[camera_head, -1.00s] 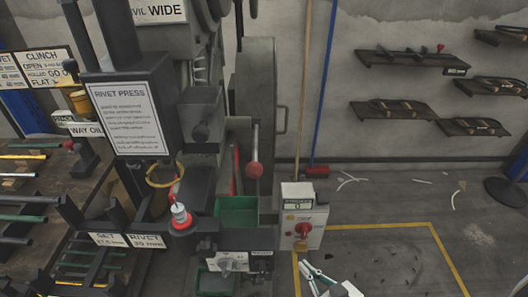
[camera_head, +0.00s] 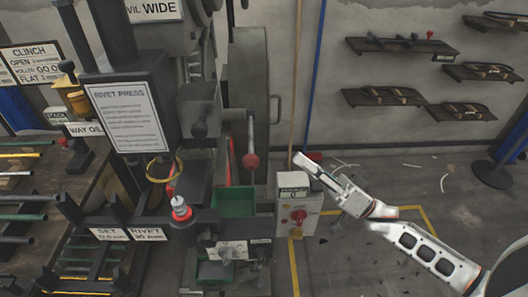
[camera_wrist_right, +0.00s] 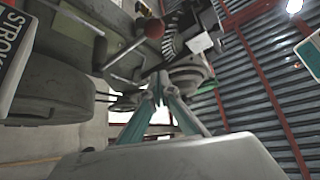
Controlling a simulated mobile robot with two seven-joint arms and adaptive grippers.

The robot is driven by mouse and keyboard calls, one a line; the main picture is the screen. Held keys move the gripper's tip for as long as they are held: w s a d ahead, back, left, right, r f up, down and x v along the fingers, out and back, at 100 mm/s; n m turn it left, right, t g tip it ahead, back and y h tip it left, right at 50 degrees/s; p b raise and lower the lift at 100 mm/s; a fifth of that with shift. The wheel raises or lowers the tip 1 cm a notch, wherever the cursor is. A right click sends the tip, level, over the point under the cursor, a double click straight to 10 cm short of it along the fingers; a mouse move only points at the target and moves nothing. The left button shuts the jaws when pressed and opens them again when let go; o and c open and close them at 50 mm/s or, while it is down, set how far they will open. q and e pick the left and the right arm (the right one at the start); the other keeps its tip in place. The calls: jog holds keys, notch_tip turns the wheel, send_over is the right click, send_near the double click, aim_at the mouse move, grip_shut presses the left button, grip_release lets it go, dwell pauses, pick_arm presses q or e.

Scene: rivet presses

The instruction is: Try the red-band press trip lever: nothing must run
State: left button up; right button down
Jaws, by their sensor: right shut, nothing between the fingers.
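The rivet press (camera_head: 200,120) stands left of centre in the head view. A lever with a red ball knob (camera_head: 251,160) hangs at its right side. In the wrist view a red ball knob on a lever (camera_wrist_right: 154,28) shows at upper middle. My right gripper (camera_head: 298,158) is shut and empty, just right of the lever and above the switch box; it does not appear to touch the knob. In the wrist view its fingertips (camera_wrist_right: 159,90) meet below the knob. My left gripper is out of view.
A grey switch box (camera_head: 290,222) with a red rotary switch stands right of the press. A green bin (camera_head: 234,202) sits on the press front. A sign reading RIVET PRESS (camera_head: 128,118) hangs at left. Wall shelves (camera_head: 400,46) are at upper right.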

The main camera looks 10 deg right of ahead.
jog(key=shift+r, duration=0.2)
jog(key=p+x, duration=0.2)
jog(key=x, duration=0.8)
jog(key=f, duration=0.1)
jog(key=s+a+f, duration=0.1)
jog(key=f, duration=0.1)
jog(key=shift+s+a+f, duration=0.2)
jog(key=shift+s+a, duration=0.1)
jog(key=shift+s, duration=0.1)
notch_tip(320, 180, down, 7)
jog(key=n+g+y+b, duration=0.1)
jog(key=n+b, duration=0.1)
jog(key=b, duration=0.3)
jog(key=shift+r+g, duration=0.25)
jog(key=shift+g, duration=0.05)
